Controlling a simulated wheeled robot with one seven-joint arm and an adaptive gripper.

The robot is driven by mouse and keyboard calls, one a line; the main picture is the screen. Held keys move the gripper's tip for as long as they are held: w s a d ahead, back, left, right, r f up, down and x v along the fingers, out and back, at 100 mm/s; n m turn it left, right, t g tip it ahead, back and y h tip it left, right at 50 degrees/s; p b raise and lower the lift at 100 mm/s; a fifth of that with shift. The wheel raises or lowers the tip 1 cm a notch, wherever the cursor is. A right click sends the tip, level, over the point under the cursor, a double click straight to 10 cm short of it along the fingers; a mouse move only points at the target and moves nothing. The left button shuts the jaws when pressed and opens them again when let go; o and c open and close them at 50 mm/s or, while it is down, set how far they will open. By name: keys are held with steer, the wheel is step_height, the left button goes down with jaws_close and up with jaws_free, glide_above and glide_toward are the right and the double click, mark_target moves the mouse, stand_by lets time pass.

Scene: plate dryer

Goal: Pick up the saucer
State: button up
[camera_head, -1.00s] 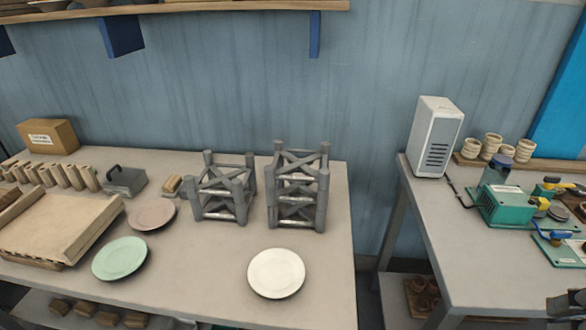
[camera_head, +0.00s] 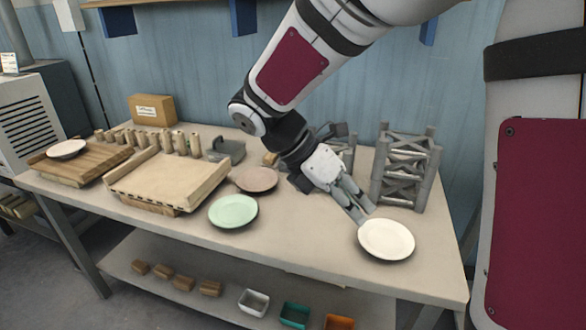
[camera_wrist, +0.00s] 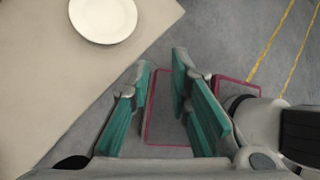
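A round white saucer (camera_head: 386,240) lies flat near the front right of the table (camera_head: 310,255). My gripper (camera_head: 364,214) is beside it at its upper left in the head view, pointing down. In the wrist view the white saucer (camera_wrist: 103,16) shows at the top left, cut by the frame edge. The two teal fingers of my gripper (camera_wrist: 162,62) are apart with nothing between them, below and right of the saucer.
Grey frame racks (camera_head: 405,170) stand right behind the saucer. A wooden tray (camera_head: 165,180), a row of small cylinders and a cardboard box (camera_head: 153,110) are to the left. The lower shelf holds blocks and bins. The table's front edge is close to the saucer.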

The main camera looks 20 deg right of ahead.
steer(key=w+a+f+n+h+b, duration=0.1)
steer(key=w+f+n, duration=0.2)
steer(key=f+n, duration=0.1)
steer(key=w+a+f+n+h+b, duration=0.1)
steer(key=w+f+n+h, duration=0.1)
steer(key=w+f+n, duration=0.2)
steer(key=w+a+f+n+h+b, duration=0.1)
steer(key=w+f+n+b, duration=0.1)
steer(key=w+f+n, duration=0.2)
step_height(320, 180, down, 2)
steer(key=shift+w+f+n+h, duration=0.1)
steer(key=shift+w+n+h, duration=0.05)
steer(key=shift+n+h, duration=0.2)
glide_toward(360, 240)
steer(key=x, duration=0.4)
steer(key=shift+w, duration=0.25)
steer(key=shift+b+x, duration=0.3)
steer(key=shift+x, duration=2.5)
steer(key=shift+s, duration=0.15)
jaws_close()
